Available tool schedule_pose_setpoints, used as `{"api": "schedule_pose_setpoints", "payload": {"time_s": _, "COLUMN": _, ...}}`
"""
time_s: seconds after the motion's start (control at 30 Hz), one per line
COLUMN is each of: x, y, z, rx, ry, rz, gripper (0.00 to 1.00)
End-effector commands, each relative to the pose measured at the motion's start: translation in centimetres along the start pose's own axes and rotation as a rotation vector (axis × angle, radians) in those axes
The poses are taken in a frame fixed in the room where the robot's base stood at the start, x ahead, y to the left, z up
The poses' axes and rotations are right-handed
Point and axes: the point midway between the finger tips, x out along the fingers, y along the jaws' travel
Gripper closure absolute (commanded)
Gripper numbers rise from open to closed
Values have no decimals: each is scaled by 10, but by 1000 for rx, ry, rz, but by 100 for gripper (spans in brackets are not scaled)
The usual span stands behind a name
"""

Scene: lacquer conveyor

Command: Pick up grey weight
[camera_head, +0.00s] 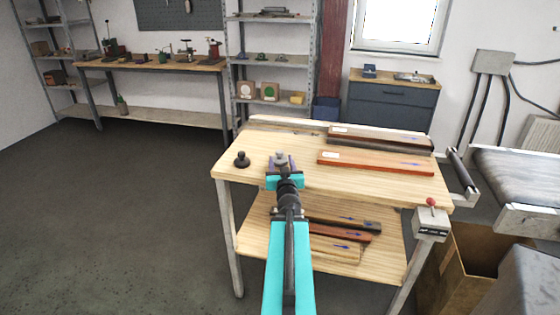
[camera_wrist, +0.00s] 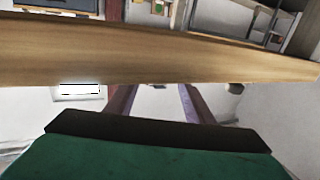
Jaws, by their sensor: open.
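A small grey knobbed piece, which looks like the grey weight (camera_head: 280,156), stands on the wooden table top near its left end, partly hidden by my gripper. In the wrist view, which looks upside down, a small grey shape (camera_wrist: 160,86) shows at the table surface between the fingers. My gripper (camera_head: 281,166) is open, with its purple and reddish fingers low over the table; the wrist view shows the fingers apart (camera_wrist: 157,98). I cannot tell whether they touch the weight. A darker knobbed weight (camera_head: 242,159) stands to the left, and also shows in the wrist view (camera_wrist: 236,88).
A reddish board (camera_head: 375,162) lies on the table to the right, with more boards (camera_head: 378,138) behind it. Several boards lie on the lower shelf (camera_head: 262,239). A conveyor (camera_head: 520,170) and a cardboard box (camera_head: 465,268) are at the right. The floor at the left is clear.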

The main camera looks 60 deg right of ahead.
Motion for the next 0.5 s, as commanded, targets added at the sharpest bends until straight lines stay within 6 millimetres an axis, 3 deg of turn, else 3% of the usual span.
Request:
{"api": "schedule_pose_setpoints", "payload": {"time_s": 0.23, "x": 7, "y": 0, "z": -1, "rx": 0, "ry": 0, "rz": 0, "gripper": 52}}
{"api": "schedule_pose_setpoints", "payload": {"time_s": 0.5, "x": 29, "y": -1, "z": -2, "rx": 2, "ry": 0, "rz": 0, "gripper": 52}}
